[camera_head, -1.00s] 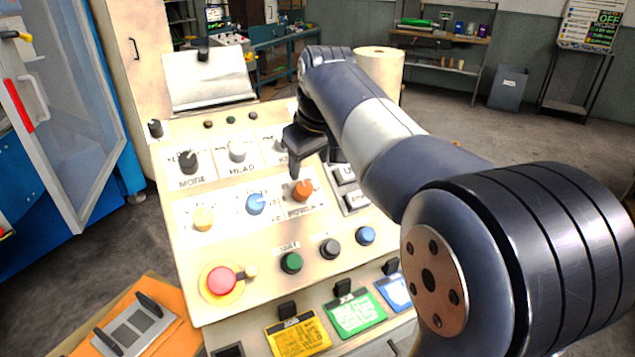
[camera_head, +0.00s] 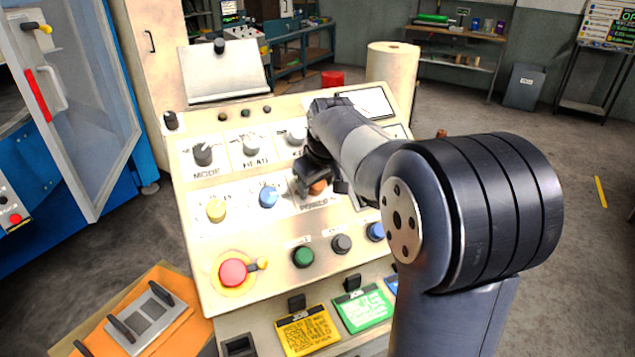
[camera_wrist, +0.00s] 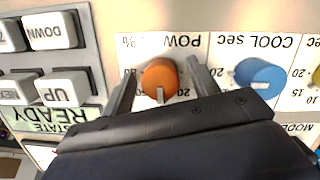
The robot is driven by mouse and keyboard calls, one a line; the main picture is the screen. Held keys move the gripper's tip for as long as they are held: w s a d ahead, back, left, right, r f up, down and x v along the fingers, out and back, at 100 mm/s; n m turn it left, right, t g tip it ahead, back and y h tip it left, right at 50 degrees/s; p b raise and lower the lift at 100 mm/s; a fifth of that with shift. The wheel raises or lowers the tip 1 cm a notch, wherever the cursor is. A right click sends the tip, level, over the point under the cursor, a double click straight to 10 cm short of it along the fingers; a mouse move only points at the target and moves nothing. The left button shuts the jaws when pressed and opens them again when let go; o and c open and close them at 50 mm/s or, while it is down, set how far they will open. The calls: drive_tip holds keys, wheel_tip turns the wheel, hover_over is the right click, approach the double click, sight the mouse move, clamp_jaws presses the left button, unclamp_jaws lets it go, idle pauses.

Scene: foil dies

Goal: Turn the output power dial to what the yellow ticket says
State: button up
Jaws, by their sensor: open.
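The output power dial is an orange knob (camera_wrist: 160,78) on the panel, under a label reading "POW" upside down in the wrist view. In the head view the orange knob (camera_head: 318,187) is partly hidden by my gripper. My gripper (camera_wrist: 158,85) is open, with one finger on each side of the knob. I cannot tell whether the fingers touch it. The knob's pale pointer mark shows at its lower edge in the wrist view. The yellow ticket (camera_head: 307,332) hangs from a black clip on the panel's front; its writing is too small to read.
A blue knob (camera_wrist: 259,77) labelled COOL sits beside the orange one. White UP and DOWN keys (camera_wrist: 62,88) lie on the other side. A red emergency button (camera_head: 233,272), green ticket (camera_head: 364,309) and green button (camera_head: 303,257) are lower on the panel. An orange-topped table (camera_head: 180,335) stands at lower left.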

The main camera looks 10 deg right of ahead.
drive_tip(key=c, duration=1)
drive_tip(key=m+p, duration=0.1)
drive_tip(key=m, duration=0.2)
drive_tip(key=shift+r+y, duration=0.15)
drive_tip(key=shift+y, duration=0.25)
drive_tip(key=m+y+p, duration=0.1)
drive_tip(key=m, duration=0.4)
drive_tip(key=shift+p, duration=0.3)
drive_tip(key=o, duration=1)
